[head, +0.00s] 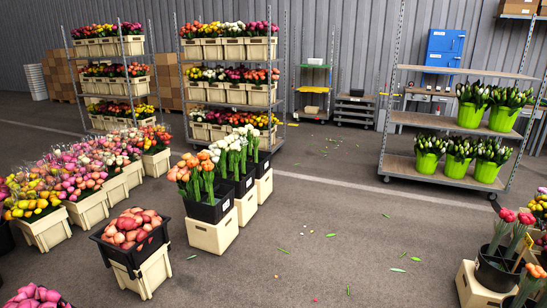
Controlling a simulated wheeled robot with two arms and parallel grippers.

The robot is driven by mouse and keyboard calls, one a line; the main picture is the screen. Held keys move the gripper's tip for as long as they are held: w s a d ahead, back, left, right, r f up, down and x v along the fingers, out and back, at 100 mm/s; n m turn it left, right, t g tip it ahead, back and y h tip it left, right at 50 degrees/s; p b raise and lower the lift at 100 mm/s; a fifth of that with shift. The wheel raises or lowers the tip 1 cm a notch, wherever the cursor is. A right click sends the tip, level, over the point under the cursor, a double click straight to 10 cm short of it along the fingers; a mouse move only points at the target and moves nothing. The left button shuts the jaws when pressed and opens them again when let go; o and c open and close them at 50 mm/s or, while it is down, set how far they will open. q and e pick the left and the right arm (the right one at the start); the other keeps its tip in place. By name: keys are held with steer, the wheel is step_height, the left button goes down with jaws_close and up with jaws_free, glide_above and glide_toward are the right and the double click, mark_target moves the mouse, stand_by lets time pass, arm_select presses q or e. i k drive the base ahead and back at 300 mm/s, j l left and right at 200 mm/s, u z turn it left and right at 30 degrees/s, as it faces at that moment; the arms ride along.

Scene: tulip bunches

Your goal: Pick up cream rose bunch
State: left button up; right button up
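I cannot pick out a bunch that is clearly cream roses. Cream-white blooms on green stems (232,146) stand upright in a black crate in the middle row, behind orange blooms (192,170). Pale blooms also show among mixed bunches on the rack (232,29), too small to identify. A black crate (161,233) at the front left holds rounded salmon-pink blooms (131,228). Neither of my grippers is in view.
Cream bins of wrapped pink and yellow bunches (45,232) fill the left. A cart (405,167) with green pots stands at the right back. A black bucket of red blooms (494,270) is at the right front.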

mark_target(235, 146)
steer(key=i, duration=2.65)
steer(key=i+u, duration=0.2)
steer(key=i, duration=0.3)
steer(key=i+l+u, duration=0.15)
steer(key=i, duration=0.3)
steer(key=i+l+u, duration=0.2)
steer(key=i, duration=0.3)
steer(key=i+l+u, duration=0.25)
steer(key=i+u, duration=0.15)
steer(key=i+l+u, duration=0.6)
steer(key=l+u, duration=0.15)
